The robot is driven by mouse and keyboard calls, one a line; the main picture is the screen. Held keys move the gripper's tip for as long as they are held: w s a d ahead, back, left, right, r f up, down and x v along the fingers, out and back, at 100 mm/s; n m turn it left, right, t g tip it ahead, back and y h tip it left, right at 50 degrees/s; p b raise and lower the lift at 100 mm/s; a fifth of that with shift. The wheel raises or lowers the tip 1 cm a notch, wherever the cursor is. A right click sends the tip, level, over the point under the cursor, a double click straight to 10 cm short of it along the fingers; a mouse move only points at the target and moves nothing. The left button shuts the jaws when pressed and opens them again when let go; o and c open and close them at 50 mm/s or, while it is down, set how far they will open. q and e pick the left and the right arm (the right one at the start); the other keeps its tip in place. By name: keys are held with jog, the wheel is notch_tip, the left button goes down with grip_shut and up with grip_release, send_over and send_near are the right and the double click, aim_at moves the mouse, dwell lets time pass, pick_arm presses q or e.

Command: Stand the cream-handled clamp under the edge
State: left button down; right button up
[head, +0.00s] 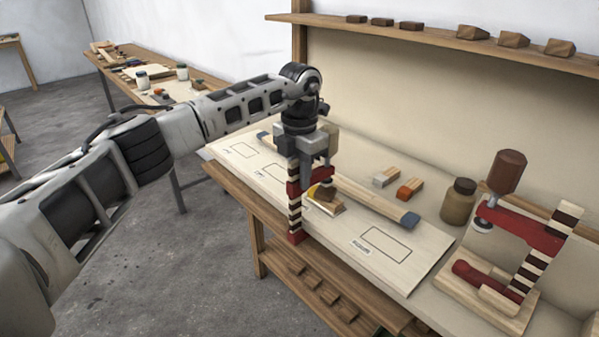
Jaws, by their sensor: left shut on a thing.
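My left gripper (310,160) is shut on a clamp with a dark-and-cream striped bar (294,200). The clamp is upright at the front edge of the pale plywood panel (400,272). The gripper hides part of the bar's top. My right gripper is not in view.
A brown-handled clamp (508,172) stands on a wooden base at the right, near a brown jar (458,202). A long blue-ended bar (375,203) and a small wooden block (327,203) lie on the panel. A shelf (430,38) with blocks hangs behind. Outlined rectangles mark the panel.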

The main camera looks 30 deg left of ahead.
pick_arm(q)
jog(key=c, duration=1.2)
grip_release()
